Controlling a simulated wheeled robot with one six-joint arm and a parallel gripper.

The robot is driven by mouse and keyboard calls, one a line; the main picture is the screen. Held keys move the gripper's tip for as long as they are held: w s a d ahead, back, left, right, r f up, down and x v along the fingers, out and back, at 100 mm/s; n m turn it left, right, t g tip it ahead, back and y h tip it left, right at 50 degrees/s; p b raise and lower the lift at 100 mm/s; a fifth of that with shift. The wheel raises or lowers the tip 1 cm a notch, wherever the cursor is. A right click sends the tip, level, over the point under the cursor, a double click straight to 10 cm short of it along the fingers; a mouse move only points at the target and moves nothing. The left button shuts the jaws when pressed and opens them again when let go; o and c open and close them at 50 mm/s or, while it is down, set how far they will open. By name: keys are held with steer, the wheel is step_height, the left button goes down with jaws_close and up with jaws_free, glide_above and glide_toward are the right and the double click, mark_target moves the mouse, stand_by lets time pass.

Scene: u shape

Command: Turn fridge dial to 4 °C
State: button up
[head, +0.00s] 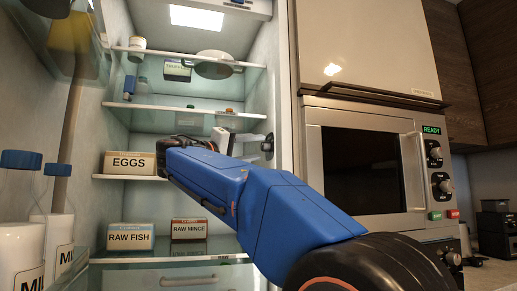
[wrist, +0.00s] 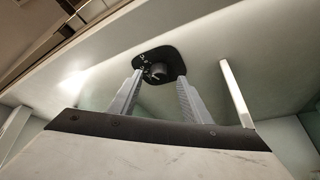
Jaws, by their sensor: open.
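The fridge dial (wrist: 159,72) is a dark round knob on a black plate with small pale markings, set on the fridge's inner wall. In the wrist view it lies just beyond and between my two pale fingers. My gripper (wrist: 160,85) is open, with its fingertips near the plate; I cannot tell whether they touch it. The markings are too small to read. In the head view the dial (head: 267,144) shows small and dark on the right inner wall. My gripper (head: 228,138) is inside the fridge, partly hidden by my blue arm.
Glass shelves (head: 170,112) cross the fridge. The EGGS box (head: 128,163), RAW FISH box (head: 131,236) and RAW MINCE box (head: 188,230) stand near my arm. Milk bottles (head: 55,235) are at the left. A microwave (head: 360,165) reading READY is right of the fridge.

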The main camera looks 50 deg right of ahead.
steer(key=shift+x, duration=1.05)
steer(key=c, duration=1)
steer(key=shift+c, duration=0.2)
